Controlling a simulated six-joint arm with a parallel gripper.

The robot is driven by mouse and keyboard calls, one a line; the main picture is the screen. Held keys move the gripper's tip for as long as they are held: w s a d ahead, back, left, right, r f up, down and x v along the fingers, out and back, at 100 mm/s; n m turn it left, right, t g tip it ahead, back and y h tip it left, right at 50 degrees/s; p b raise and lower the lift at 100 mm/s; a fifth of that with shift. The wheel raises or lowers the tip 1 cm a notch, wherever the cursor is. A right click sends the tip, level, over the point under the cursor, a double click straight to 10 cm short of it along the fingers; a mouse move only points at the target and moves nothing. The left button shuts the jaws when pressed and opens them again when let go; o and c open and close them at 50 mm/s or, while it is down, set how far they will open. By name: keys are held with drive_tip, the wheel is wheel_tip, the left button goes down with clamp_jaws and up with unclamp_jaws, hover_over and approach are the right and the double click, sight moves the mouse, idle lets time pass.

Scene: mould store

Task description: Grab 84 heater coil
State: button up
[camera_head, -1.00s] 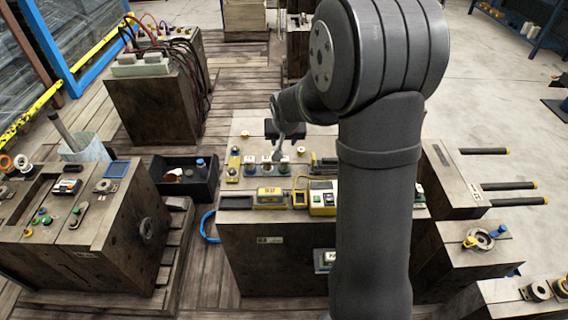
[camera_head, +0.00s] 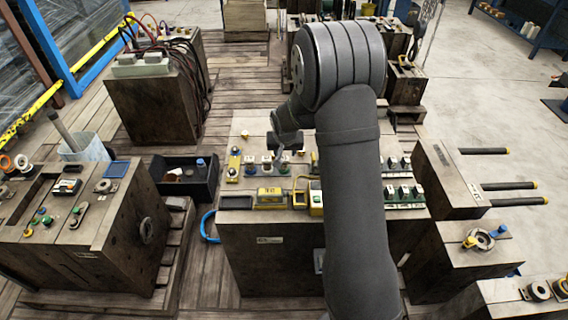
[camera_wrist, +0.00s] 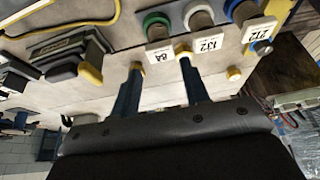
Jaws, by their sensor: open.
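The coil is beyond the fingertips, not visibly held. In the head view my gripper (camera_head: 280,148) hangs over the row of tagged parts on the central block.
A dark and yellow box (camera_wrist: 67,55) lies to the left in the wrist view. In the head view, a yellow box (camera_head: 269,197) lies in front of the row, and green-based parts (camera_head: 402,194) crowd the right.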

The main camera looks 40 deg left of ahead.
sight(284, 158)
drive_tip(key=x, duration=0.4)
drive_tip(key=shift+s+d+f, duration=0.2)
drive_tip(key=shift+s+f, duration=0.15)
drive_tip(key=shift+f, duration=0.05)
drive_tip(key=shift+w+a+f, duration=0.2)
drive_tip(key=shift+f, duration=0.3)
drive_tip(key=shift+c, duration=0.4)
drive_tip(key=c, duration=0.7)
